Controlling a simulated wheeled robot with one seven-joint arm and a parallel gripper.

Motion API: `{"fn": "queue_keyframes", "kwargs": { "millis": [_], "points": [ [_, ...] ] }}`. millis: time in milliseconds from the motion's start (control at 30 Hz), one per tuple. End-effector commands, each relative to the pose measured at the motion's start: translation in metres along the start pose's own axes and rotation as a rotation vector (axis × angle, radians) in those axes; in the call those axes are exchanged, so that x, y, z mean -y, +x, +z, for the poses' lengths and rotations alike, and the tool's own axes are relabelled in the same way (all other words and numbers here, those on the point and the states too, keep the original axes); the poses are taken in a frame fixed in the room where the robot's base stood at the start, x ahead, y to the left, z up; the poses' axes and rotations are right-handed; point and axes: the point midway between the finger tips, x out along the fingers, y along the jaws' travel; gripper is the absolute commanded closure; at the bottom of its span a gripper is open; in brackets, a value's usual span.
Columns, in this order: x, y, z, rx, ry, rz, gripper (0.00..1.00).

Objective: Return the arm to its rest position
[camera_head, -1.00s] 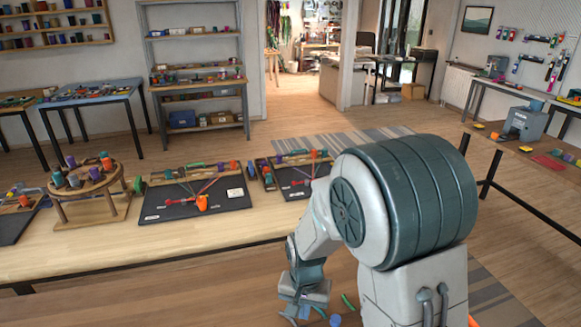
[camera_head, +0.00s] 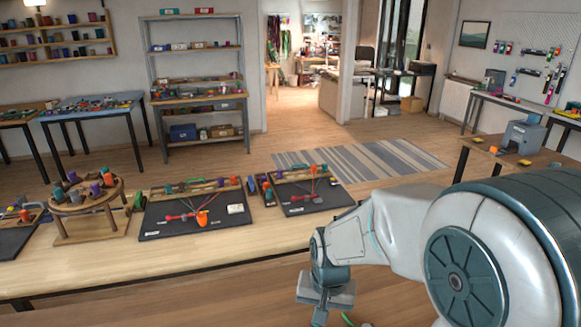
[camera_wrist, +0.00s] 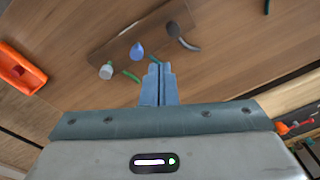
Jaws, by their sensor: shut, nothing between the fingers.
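My gripper (camera_head: 319,317) hangs low at the front of the head view, below the bench's front edge in the picture. In the wrist view its two blue-grey fingers (camera_wrist: 159,68) are together with nothing between them. My arm is bent and fills the lower right of the head view. No thing touches the fingertips in the wrist view; a blue bobbin (camera_wrist: 137,51) shows just beyond them.
The workbench (camera_head: 270,255) holds a round stand (camera_head: 65,205) and dark braiding boards (camera_head: 165,229). The wrist view shows a pale bobbin (camera_wrist: 105,71), a dark curved piece (camera_wrist: 183,37), green bits and an orange object (camera_wrist: 20,70) on wood.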

Motion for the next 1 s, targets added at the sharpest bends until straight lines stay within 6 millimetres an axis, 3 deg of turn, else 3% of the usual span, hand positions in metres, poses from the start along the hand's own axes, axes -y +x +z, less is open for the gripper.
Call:
{"fn": "queue_keyframes", "kwargs": {
  "millis": [200,500,733,1000],
  "points": [
    [-0.035,-0.053,0.019,-0.089,-0.061,-0.026,1.00],
    [-0.078,-0.102,0.060,-0.207,-0.147,-0.007,1.00],
    [-0.093,-0.116,0.082,-0.253,-0.184,0.021,1.00],
    [-0.096,-0.118,0.086,-0.258,-0.191,0.026,1.00]
  ]
}}
